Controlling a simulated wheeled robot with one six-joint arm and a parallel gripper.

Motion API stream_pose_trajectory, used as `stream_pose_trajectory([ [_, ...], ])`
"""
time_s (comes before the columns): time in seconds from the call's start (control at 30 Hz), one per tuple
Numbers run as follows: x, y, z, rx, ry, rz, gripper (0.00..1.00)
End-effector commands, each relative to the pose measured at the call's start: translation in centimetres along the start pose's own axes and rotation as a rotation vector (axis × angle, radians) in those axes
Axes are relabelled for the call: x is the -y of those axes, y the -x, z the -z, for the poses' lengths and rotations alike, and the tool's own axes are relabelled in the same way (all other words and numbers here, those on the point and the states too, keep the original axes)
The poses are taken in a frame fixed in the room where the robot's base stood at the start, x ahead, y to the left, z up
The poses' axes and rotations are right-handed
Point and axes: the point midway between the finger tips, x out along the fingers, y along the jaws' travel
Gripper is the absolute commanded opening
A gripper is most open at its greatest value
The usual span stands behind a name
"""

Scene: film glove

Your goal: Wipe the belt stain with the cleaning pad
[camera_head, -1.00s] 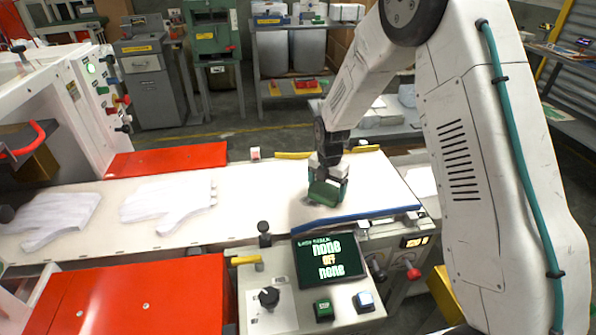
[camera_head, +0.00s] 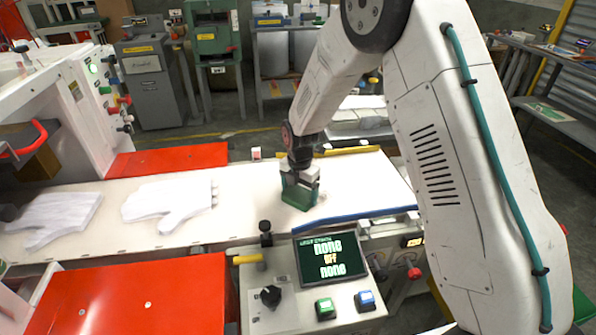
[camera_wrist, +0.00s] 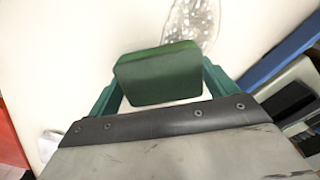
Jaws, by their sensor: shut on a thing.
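My gripper (camera_head: 299,184) is shut on the green cleaning pad (camera_head: 296,198), low over the white belt (camera_head: 245,190). In the wrist view the pad (camera_wrist: 157,75) sits between the teal fingers. I cannot tell whether the pad touches the belt. A shiny, mottled stain (camera_wrist: 193,22) lies on the belt just beyond the pad in the wrist view, partly cut by the picture's top edge and partly behind the pad. In the head view I cannot make out the stain; the pad and gripper may hide it.
White glove shapes (camera_head: 170,205) lie on the belt to the left. A blue strip (camera_head: 355,219) runs along the belt's near right edge. A control panel with a screen (camera_head: 331,258) stands in front. Red covers (camera_head: 135,300) flank the belt.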

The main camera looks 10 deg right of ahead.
Motion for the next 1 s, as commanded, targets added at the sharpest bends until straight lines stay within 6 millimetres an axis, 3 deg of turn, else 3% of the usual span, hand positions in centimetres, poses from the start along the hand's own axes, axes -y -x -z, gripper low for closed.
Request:
stream_pose_trajectory([
  [0.07, -0.2, 1.7, 0.0, 0.004, 0.001, -0.007, 0.64],
  [0.7, -0.5, 7.3, 0.6, 0.002, 0.011, -0.004, 0.64],
  [1.0, -0.5, 8.0, 0.7, 0.001, 0.012, -0.002, 0.64],
])
